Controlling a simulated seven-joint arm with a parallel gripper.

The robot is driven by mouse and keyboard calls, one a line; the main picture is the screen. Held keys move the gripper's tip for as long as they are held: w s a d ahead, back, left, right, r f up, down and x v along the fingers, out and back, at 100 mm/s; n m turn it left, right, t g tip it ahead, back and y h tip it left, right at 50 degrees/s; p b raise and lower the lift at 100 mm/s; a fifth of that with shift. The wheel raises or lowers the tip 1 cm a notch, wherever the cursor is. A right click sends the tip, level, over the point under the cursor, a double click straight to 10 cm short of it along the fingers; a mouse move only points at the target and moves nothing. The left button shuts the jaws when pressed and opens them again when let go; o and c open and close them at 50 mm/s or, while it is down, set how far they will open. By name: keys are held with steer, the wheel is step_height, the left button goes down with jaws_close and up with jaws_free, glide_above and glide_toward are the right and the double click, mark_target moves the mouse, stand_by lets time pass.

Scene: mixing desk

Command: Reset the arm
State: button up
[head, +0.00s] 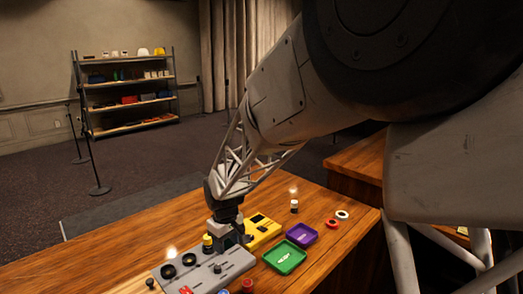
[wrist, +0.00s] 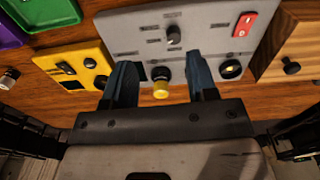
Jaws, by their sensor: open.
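My gripper (head: 230,236) is low over the far side of the grey control panel (head: 229,279). In the wrist view its two dark fingers (wrist: 162,84) are spread apart over the panel (wrist: 130,25). A yellow-capped knob (wrist: 161,87) shows in the gap between them, with space on both sides. In the head view this yellow knob (head: 207,240) is just left of the gripper. I cannot tell how high the fingertips are above the panel.
Black knobs (head: 168,271) and a red switch (wrist: 245,23) are on the panel. A yellow box (head: 262,228), a green tray (head: 285,258), a purple tray (head: 301,235), a small vial (head: 294,207) and red (head: 332,223) and white rings (head: 342,214) are nearby. Wood is clear at the back.

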steer(key=s+d+r+m+t, duration=0.1)
steer(key=s+d+r+m, duration=0.1)
steer(key=s+d+r, duration=0.6)
steer(key=s+d+r+m, duration=0.3)
steer(key=s+d+r, duration=0.15)
steer(key=d, duration=0.55)
steer(key=s+d+r+m, duration=0.1)
steer(key=s+d+m, duration=0.1)
steer(key=s+d, duration=0.3)
steer(key=s+d+m+t, duration=0.1)
steer(key=s+d, duration=0.5)
steer(key=s, duration=0.8)
steer(key=shift+s+d+r+m, duration=0.25)
steer(key=shift+r+m, duration=0.15)
steer(key=shift+m, duration=0.5)
